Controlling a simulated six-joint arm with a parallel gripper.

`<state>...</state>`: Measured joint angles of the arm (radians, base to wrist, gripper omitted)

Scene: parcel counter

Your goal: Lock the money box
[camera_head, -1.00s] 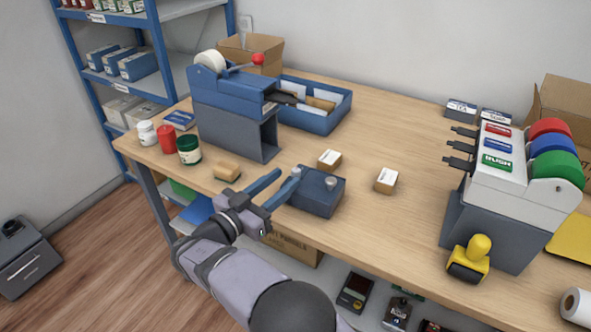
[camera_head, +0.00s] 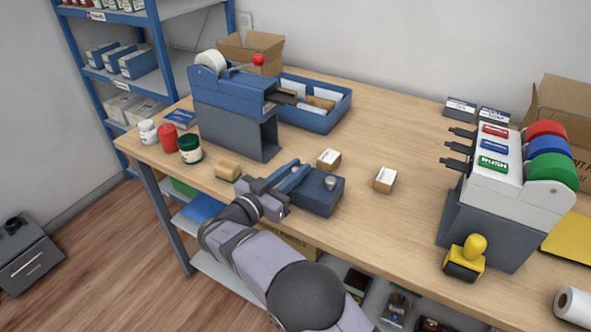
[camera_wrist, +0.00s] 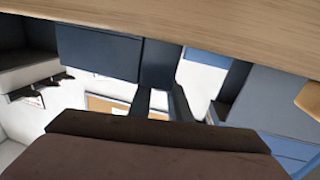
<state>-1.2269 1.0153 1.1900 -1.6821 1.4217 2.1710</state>
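The money box (camera_head: 318,192) is a small dark blue box on the wooden counter near its front edge. My gripper (camera_head: 298,170) is at the left side of the box, reaching in from the front left. Its two fingers lie close to the box's left end, and a small gap shows between them in the wrist view (camera_wrist: 160,100). A small grey piece at the box's left end is now hidden by the fingers. I cannot tell whether they touch or hold it.
A blue-grey dispenser (camera_head: 235,105) with a red-knobbed lever stands behind left. Jars (camera_head: 190,149) stand at the left end.

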